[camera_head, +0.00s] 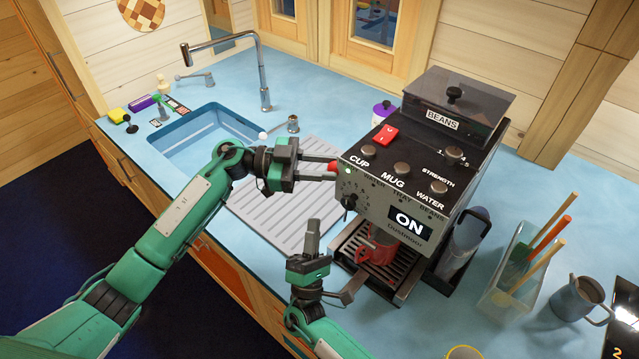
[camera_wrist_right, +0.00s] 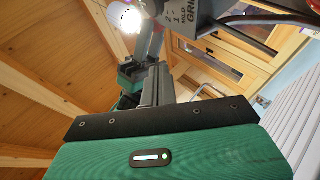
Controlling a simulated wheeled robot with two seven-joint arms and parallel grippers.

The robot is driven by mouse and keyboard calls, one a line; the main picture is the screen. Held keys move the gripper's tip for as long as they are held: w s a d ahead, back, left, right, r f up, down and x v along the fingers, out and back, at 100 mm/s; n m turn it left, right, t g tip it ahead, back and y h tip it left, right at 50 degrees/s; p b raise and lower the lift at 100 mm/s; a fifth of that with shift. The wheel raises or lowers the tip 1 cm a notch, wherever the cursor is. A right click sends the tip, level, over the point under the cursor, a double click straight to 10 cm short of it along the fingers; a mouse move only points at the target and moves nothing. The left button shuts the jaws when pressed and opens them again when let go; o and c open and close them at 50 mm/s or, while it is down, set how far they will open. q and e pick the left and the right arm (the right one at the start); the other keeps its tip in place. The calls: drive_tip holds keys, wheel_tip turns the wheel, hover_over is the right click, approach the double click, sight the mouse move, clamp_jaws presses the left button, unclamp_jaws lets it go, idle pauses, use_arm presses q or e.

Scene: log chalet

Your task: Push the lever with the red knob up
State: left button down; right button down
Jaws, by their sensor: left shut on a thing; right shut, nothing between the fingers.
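The coffee machine (camera_head: 392,205) stands on the blue counter and its display reads ON. The red knob (camera_head: 333,166) shows at the machine's left side, beside a small green light. Its lever is mostly hidden. My left gripper (camera_head: 331,167) reaches in from the left with its two fingers shut around the red knob. My right gripper (camera_head: 312,226) is lower, in front of the machine and left of its drip tray. It points up, shut and empty. In the right wrist view, part of the machine (camera_wrist_right: 185,18) shows at the top.
A red mug (camera_head: 377,252) stands on the drip tray (camera_head: 350,243). A sink (camera_head: 205,137) and a ribbed drainboard (camera_head: 270,220) lie to the left. A dark pitcher (camera_head: 463,245), a clear holder with sticks (camera_head: 503,300) and a blue-grey jug (camera_head: 577,302) stand to the right.

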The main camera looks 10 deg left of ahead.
drive_tip(key=x, duration=1)
drive_tip(key=shift+d+r+m, duration=0.15)
drive_tip(key=shift+r+m, duration=0.1)
drive_tip(key=shift+m, duration=0.05)
use_arm(q)
drive_tip(key=shift+a+f, duration=0.1)
drive_tip(key=shift+f, duration=0.05)
use_arm(e)
drive_tip(key=shift+d+r+m+g+h, duration=0.35)
drive_tip(key=shift+r+m+h, duration=0.15)
drive_tip(key=shift+h, duration=0.2)
use_arm(q)
drive_tip(key=shift+w, duration=0.1)
drive_tip(key=c, duration=1.2)
unclamp_jaws()
drive_tip(key=shift+a, duration=0.1)
drive_tip(key=shift+o, duration=0.6)
drive_tip(key=shift+f, duration=0.1)
use_arm(e)
drive_tip(key=shift+w+d+r, duration=0.1)
